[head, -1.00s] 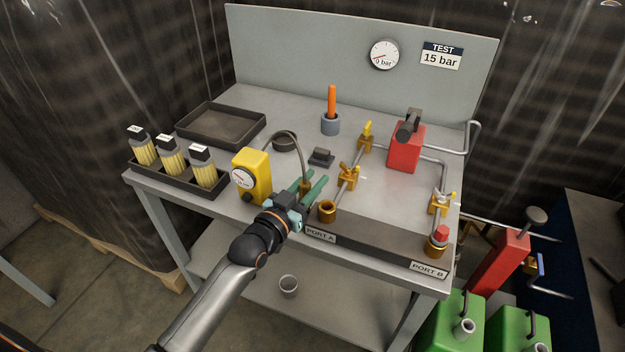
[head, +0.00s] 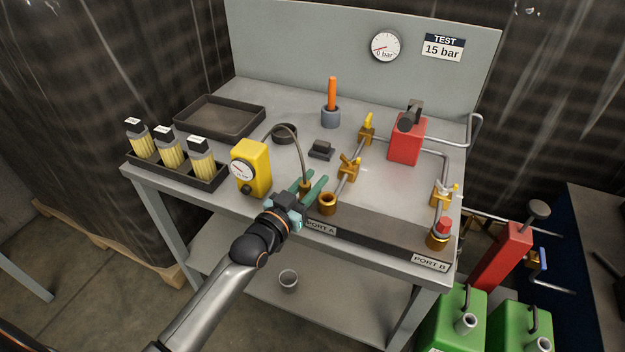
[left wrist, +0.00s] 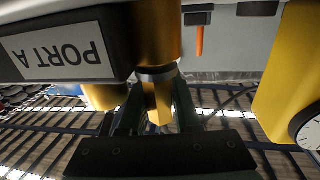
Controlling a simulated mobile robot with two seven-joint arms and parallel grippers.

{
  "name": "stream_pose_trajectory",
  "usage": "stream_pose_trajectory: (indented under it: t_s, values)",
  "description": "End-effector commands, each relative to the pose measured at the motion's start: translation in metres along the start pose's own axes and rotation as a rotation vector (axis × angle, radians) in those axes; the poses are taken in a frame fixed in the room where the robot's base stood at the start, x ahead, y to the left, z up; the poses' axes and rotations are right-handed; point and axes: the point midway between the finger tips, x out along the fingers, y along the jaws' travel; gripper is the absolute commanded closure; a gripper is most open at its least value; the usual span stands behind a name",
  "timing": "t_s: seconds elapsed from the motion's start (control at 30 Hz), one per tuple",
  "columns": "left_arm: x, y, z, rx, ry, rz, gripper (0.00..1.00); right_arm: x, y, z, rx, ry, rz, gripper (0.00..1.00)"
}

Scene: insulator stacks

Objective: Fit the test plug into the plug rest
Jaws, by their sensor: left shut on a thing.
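My left gripper (head: 307,188) is shut on a brass fitting (head: 305,186) at the end of a thin hose, which I take as the test plug. The hose arches from beside the yellow gauge box (head: 250,168). The fitting is over the bench's front edge, left of the brass PORT A socket (head: 327,203) and apart from it in the head view. In the left wrist view the brass piece (left wrist: 156,100) shows between the fingers, with a grey collar. The plug rest is not clear; a dark round holder (head: 284,133) and a small dark block (head: 321,150) stand behind. My right gripper is not in view.
A tray with several yellow bottles (head: 170,152) is at left, an empty dark tray (head: 218,116) behind. Brass valves (head: 349,168), pipes and a red pump (head: 407,138) fill the right. An orange-handled tool (head: 332,95) stands in a grey cup. A red-capped PORT B (head: 441,228) is front right.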

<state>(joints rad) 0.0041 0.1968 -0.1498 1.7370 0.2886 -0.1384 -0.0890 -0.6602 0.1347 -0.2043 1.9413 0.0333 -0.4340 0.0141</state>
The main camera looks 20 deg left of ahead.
Motion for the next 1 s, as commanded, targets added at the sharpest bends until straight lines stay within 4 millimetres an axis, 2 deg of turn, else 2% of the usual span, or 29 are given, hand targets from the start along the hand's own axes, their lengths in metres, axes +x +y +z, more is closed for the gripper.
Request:
stream_pose_trajectory:
  t_s: [0.03,0.33,0.9,1.0]
  values:
    - [0.000,0.000,0.001,0.000,0.001,0.000,0.68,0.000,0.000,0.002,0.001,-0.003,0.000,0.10]
    - [0.000,0.001,0.000,-0.001,0.001,0.002,0.34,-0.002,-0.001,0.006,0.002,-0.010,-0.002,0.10]
    - [0.000,0.004,0.001,-0.005,0.000,0.007,0.34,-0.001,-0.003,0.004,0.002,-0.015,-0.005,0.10]
    - [-0.014,0.004,0.002,-0.006,-0.003,0.006,0.34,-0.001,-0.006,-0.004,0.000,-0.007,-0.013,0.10]
